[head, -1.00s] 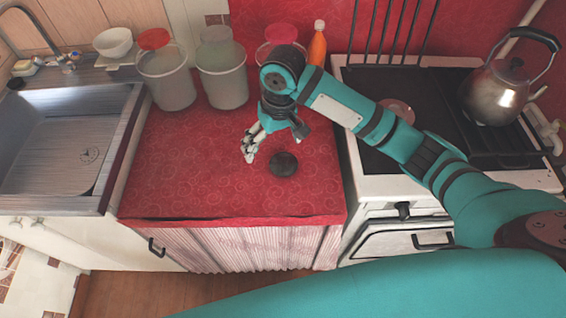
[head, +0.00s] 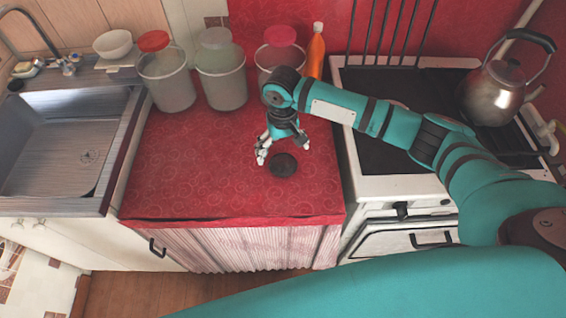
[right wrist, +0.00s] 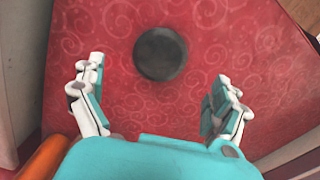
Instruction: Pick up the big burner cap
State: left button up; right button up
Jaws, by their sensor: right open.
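The big burner cap (head: 283,165) is a dark round disc lying flat on the red patterned oilcloth counter (head: 190,190). It also shows in the right wrist view (right wrist: 160,54), ahead of and between the fingers. My right gripper (head: 283,149) is open and empty, just behind the cap in the head view. In the right wrist view the two fingers of the gripper (right wrist: 158,95) are spread wide with the cap beyond their tips. I cannot tell the exact height of the fingers above the counter. My left gripper is not in view.
Several lidded containers, including one with a red lid (head: 153,41), and an orange bottle (head: 315,52) stand at the counter's back. The sink (head: 60,145) is left; the stove (head: 400,185) with a kettle (head: 495,92) is right. The counter's left and front are clear.

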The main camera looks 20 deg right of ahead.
aim_at(283, 163)
jog(key=shift+f+p, duration=0.4)
jog(key=shift+f, duration=2.4)
jog(key=shift+c, duration=0.3)
jog(key=c, duration=1.5)
jog(key=shift+o, duration=0.2)
jog(key=shift+r, duration=0.15)
